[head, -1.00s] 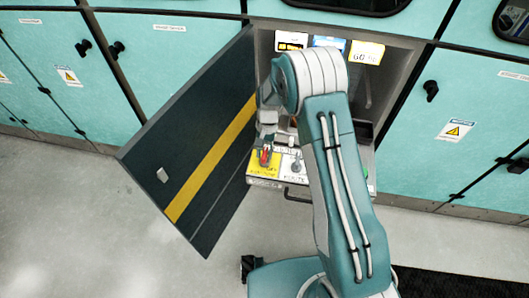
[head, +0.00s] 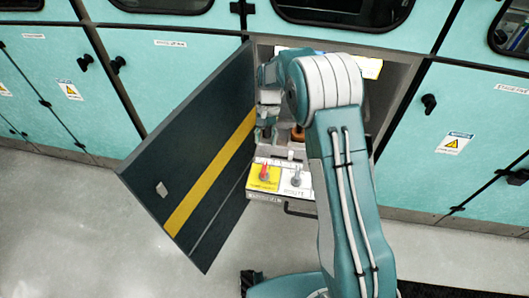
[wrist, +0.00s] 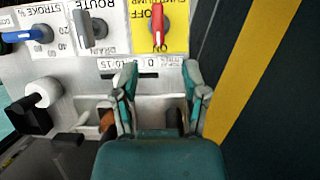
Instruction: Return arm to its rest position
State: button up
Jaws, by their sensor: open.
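My arm reaches into an open cabinet in the head view, its upper link covering part of the opening. My gripper (wrist: 160,82) shows in the wrist view with its two fingers spread apart and nothing between them. It is over the lower part of the panel (wrist: 150,62), near a small number window; I cannot tell whether it touches anything. A red handle (wrist: 157,25) sits on a yellow plate marked OFF, beyond the fingertips. A grey handle (wrist: 84,28) marked ROUTE and a blue handle (wrist: 25,34) marked STROKE % are to its left.
The dark cabinet door (head: 195,155) with a yellow stripe stands open at the left, close beside my gripper; it also shows in the wrist view (wrist: 285,120). A white round knob (wrist: 43,92) sticks out at the left. Closed teal cabinets flank the opening. Grey floor (head: 80,215) is clear at left.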

jog(key=shift+v, duration=0.75)
jog(key=s+d+r+t, duration=0.1)
jog(key=s+d+r, duration=0.15)
jog(key=r, duration=0.35)
jog(key=s+d+r+n+t, duration=0.1)
jog(key=s+r+t, duration=0.1)
jog(key=s+r, duration=0.35)
jog(key=s+d+r+t, duration=0.1)
jog(key=s+d+r, duration=0.1)
jog(key=r, duration=0.5)
jog(key=s+d+r+n+t, duration=0.1)
jog(key=s+d+r+t, duration=0.1)
jog(key=s, duration=0.7)
jog(key=s+d+r+t+h, duration=0.1)
jog(key=s+d+r+t, duration=0.2)
jog(key=s, duration=0.7)
jog(key=shift+n+t, duration=0.4)
